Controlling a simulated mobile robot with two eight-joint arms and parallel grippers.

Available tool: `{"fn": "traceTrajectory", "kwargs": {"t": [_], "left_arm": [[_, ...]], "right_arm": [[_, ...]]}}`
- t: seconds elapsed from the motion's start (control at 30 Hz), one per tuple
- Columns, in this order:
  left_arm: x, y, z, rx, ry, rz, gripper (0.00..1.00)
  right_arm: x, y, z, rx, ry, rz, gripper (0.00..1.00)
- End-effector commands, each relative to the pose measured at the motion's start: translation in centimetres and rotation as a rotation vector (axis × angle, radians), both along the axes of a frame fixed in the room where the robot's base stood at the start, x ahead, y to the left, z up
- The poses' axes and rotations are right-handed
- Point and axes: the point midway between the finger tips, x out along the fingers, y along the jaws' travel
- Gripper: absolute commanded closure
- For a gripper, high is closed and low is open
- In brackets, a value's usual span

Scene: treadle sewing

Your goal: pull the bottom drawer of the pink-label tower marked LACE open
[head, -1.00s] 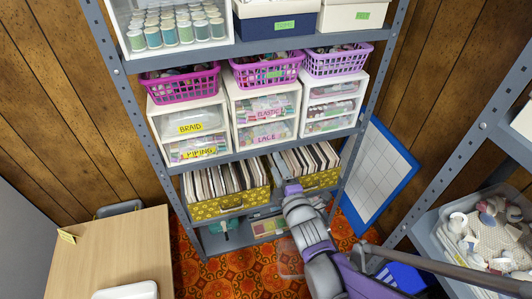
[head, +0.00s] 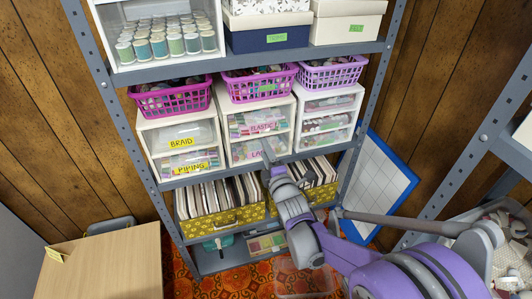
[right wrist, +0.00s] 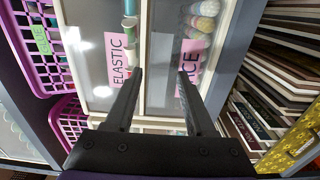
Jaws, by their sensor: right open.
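The pink-label tower (head: 226,125) is the middle white unit on the shelf, with a top drawer labelled ELASTIC (head: 262,127). Its bottom drawer, LACE (head: 240,150), looks shut, and my right gripper hides part of its pink label. In the right wrist view the tower appears turned sideways, with the LACE drawer front (right wrist: 165,55) right of the white divider. My right gripper (head: 268,151) is open and empty in front of this drawer. In the right wrist view its fingertips (right wrist: 160,71) point at the fronts, the right finger overlapping the LACE label (right wrist: 187,82). Contact cannot be told.
A yellow-label tower (head: 150,137) stands to the left and another white drawer unit (head: 325,118) to the right. Pink and purple baskets (head: 172,98) sit on top. Below are patterned yellow boxes of upright cards (head: 208,227). A grey shelf post (head: 362,105) stands right.

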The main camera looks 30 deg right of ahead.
Motion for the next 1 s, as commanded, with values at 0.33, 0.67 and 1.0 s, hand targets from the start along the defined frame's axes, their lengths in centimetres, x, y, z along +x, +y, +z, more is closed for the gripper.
{"fn": "traceTrajectory", "kwargs": {"t": [0.33,0.67,1.0], "left_arm": [[0.0,0.0,0.01,0.0,0.0,0.0,0.5],[0.0,0.0,-0.01,0.0,0.0,0.0,0.5],[0.0,0.0,-0.02,0.0,0.0,0.0,0.5]], "right_arm": [[-0.04,0.01,0.0,0.0,0.0,0.0,0.77],[-0.07,0.02,-0.11,0.001,0.003,0.0,1.0],[-0.08,0.03,-0.2,0.001,0.006,-0.001,1.0]]}}
